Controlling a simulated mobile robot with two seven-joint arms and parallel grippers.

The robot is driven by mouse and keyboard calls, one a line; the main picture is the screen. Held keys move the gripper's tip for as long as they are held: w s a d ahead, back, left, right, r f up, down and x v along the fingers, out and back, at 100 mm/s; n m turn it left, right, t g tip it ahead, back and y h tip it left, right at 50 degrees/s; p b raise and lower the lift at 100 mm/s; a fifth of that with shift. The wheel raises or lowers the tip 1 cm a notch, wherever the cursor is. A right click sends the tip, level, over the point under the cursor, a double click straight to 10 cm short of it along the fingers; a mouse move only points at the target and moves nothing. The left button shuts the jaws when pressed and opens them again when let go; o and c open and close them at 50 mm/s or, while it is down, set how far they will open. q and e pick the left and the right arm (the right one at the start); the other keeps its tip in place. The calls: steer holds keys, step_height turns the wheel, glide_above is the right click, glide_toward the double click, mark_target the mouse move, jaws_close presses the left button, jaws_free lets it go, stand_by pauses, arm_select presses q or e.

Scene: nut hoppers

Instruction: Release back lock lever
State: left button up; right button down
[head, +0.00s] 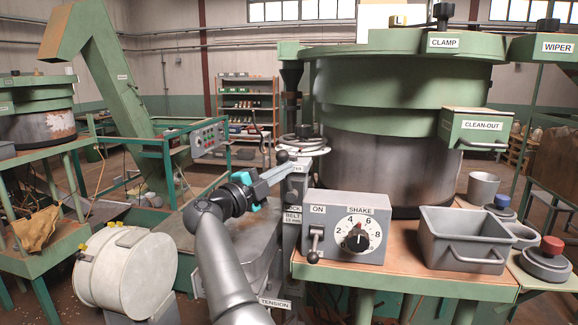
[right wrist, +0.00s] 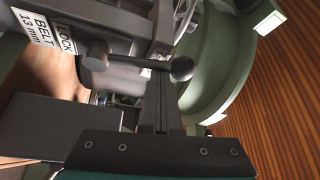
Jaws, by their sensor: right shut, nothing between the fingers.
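The lock lever (right wrist: 140,63) is a dark bar with a round pivot at its left end and a ball knob at its right end in the right wrist view. A "LOCK" label sits beside it. In the head view a dark ball knob (head: 282,157) shows at the top of the belt frame, just beyond my fingers. My right gripper (head: 287,168) is shut and empty. In the right wrist view its closed fingers (right wrist: 158,85) point at the middle of the lever bar; I cannot tell whether they touch it. My left gripper is not in view.
A grey control box (head: 345,228) with a dial and an ON lever (head: 313,243) stands right of my arm. A grey bin (head: 465,240) is on the orange bench. The green hopper (head: 390,80) rises behind. A white drum (head: 125,270) lies at the left.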

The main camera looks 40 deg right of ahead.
steer(key=shift+w+a+f+n+t+h, duration=0.2)
steer(key=shift+w+a+n+t+h, duration=0.15)
steer(key=shift+n, duration=0.4)
steer(key=shift+w+a+f+n+t+h, duration=0.15)
steer(key=shift+w+a+n+t+h, duration=0.15)
steer(key=shift+n, duration=0.45)
